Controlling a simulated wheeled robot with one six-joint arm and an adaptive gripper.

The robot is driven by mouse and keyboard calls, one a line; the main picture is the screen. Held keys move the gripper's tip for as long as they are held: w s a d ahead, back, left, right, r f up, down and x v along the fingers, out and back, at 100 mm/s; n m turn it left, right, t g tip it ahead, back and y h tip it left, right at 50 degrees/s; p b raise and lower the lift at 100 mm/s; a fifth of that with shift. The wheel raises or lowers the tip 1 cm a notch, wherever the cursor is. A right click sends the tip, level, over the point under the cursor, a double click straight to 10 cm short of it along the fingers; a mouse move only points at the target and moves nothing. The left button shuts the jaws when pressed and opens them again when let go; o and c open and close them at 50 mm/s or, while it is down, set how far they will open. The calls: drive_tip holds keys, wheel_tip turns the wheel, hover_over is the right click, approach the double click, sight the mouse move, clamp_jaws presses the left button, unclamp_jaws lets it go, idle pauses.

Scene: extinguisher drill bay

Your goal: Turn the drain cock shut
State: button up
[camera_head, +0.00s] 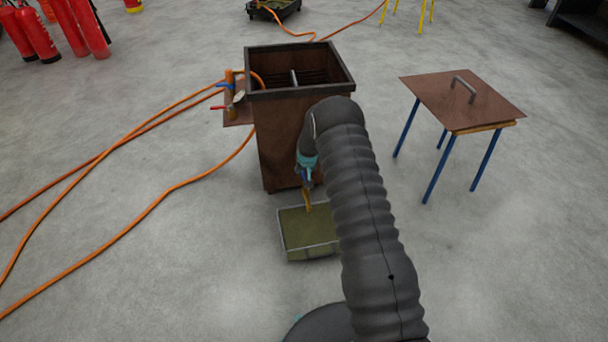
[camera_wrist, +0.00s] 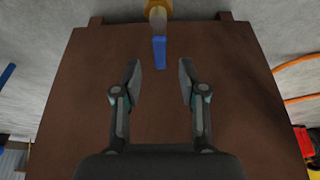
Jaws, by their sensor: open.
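The drain cock shows in the wrist view as a yellow brass body (camera_wrist: 157,10) with a blue lever (camera_wrist: 159,52), at the edge of the rusty brown tank's face (camera_wrist: 75,95). The lever points from the body toward my gripper (camera_wrist: 160,78). My gripper is open and empty. Its two fingertips stand on either side of the line of the lever, around its near end, with gaps on both sides. In the head view my gripper (camera_head: 305,181) is at the tank's front, low down, above a shallow tray (camera_head: 283,240). My arm hides part of the tank and tray.
A side shelf (camera_head: 235,121) on the tank's left carries valves with a blue and a red lever. Orange hoses (camera_head: 140,207) run across the floor on the left. A brown lid with a handle lies on a blue-legged stand (camera_head: 425,92) at right. Red extinguishers (camera_head: 80,30) stand far left.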

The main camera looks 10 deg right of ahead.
sight(304, 176)
drive_tip(key=shift+x, duration=1.75)
clamp_jaws()
